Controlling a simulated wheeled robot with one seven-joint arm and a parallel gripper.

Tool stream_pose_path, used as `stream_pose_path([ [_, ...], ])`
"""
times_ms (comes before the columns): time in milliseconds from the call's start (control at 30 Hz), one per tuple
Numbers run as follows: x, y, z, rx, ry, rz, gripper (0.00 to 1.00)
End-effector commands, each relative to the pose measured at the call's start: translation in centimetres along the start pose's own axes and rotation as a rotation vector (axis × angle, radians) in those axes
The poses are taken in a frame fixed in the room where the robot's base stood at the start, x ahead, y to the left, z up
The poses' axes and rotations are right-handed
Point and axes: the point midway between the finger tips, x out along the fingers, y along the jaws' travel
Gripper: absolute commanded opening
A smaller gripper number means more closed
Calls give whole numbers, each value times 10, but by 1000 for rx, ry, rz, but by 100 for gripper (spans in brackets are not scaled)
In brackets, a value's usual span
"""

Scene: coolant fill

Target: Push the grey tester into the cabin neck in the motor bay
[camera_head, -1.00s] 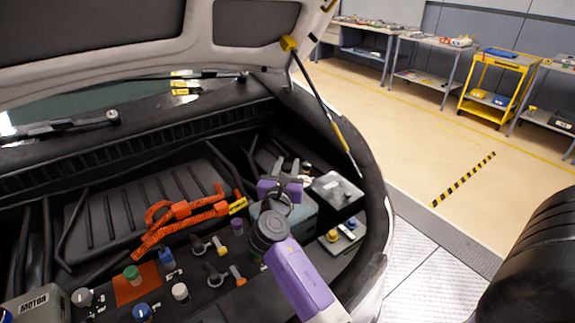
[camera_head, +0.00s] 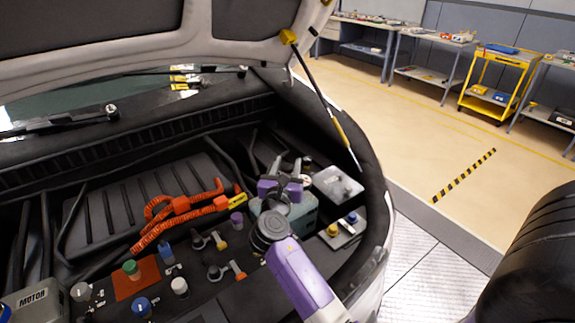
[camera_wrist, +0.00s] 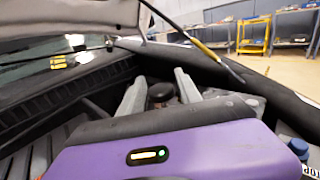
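My gripper (camera_head: 286,166) is above the teal-grey tank at the right of the motor bay. Its two grey fingers stand apart, and they also show in the wrist view (camera_wrist: 161,86). A dark round-topped piece (camera_wrist: 161,93) shows between and beyond the fingers; I cannot tell whether it touches them or is the grey tester. A cap with a pale and reddish side (camera_head: 306,163) is close beside the right finger in the head view. I cannot surely pick out the grey tester or the cabin neck. My purple wrist hides part of the tank.
Orange cables (camera_head: 181,206) lie left of my gripper. Several coloured caps stand on the dark deck, including a green cap (camera_head: 130,268). A tank marked MOTOR (camera_head: 32,302) is at lower left. A grey box (camera_head: 338,184) is to the right. The raised hood and its strut (camera_head: 325,100) are above.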

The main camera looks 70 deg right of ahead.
Motion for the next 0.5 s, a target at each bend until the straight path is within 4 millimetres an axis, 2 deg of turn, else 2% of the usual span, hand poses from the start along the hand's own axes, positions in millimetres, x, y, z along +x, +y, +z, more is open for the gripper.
stream_pose_path([
  [67, 0, 0, 0, 0, 0, 0, 56],
  [367, -1, 0, -2, -1, 4, 0, 56],
  [500, -12, 1, -2, -1, 3, 3, 56],
])
